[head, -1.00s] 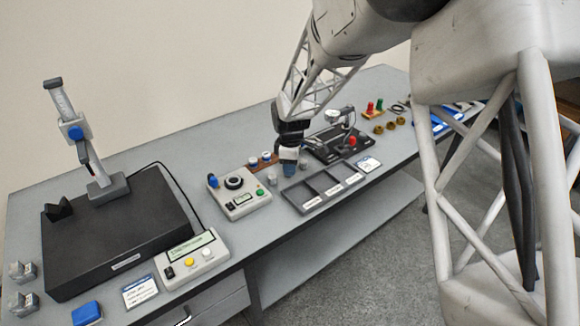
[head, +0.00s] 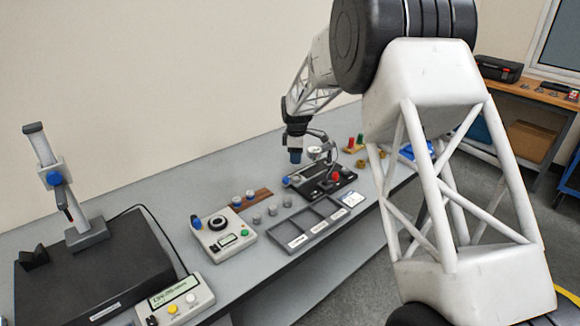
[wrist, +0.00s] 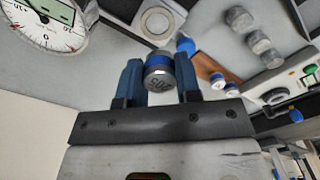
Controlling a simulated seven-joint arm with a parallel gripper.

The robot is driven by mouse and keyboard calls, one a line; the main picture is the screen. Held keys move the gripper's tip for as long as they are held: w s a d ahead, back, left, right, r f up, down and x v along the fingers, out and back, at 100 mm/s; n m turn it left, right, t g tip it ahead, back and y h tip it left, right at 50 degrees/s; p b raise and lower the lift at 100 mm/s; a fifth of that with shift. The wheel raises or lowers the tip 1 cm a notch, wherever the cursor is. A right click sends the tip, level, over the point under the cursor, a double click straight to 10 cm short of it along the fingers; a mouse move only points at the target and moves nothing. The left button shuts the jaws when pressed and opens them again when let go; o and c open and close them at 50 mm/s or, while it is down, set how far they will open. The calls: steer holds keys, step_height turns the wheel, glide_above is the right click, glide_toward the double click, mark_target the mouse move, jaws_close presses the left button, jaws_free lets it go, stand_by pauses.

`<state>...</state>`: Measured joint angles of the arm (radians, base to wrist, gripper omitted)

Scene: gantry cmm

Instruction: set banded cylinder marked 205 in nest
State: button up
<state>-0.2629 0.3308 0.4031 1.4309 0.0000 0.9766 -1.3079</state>
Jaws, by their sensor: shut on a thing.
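My gripper (wrist: 160,85) is shut on a grey cylinder with a blue band (wrist: 160,74). Its end face faces the wrist camera, and the dark marking there appears to read 205. In the head view my gripper (head: 295,157) hangs above the left end of a black gauge fixture (head: 325,182), clear of the table. The held cylinder is too small to make out there. In the wrist view a pale round ringed seat (wrist: 157,22), possibly the nest, lies beyond the cylinder, apart from it. A dial gauge (wrist: 42,25) is at the upper left.
Three grey cylinders (head: 272,209) stand on the table beside a divided grey tray (head: 310,228). A brown wooden rack (head: 258,197) with blue-banded pieces and a control box (head: 222,232) are to the left. A height gauge (head: 75,200) stands farther left.

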mark_target(296, 178)
steer(key=shift+w, duration=0.15)
steer(key=shift+d, duration=0.1)
steer(key=shift+f, duration=0.1)
steer(key=shift+f, duration=2.95)
steer(key=shift+f, duration=0.6)
steer(key=o, duration=1.5)
steer(key=shift+c, duration=0.2)
steer(key=shift+r, duration=3.45)
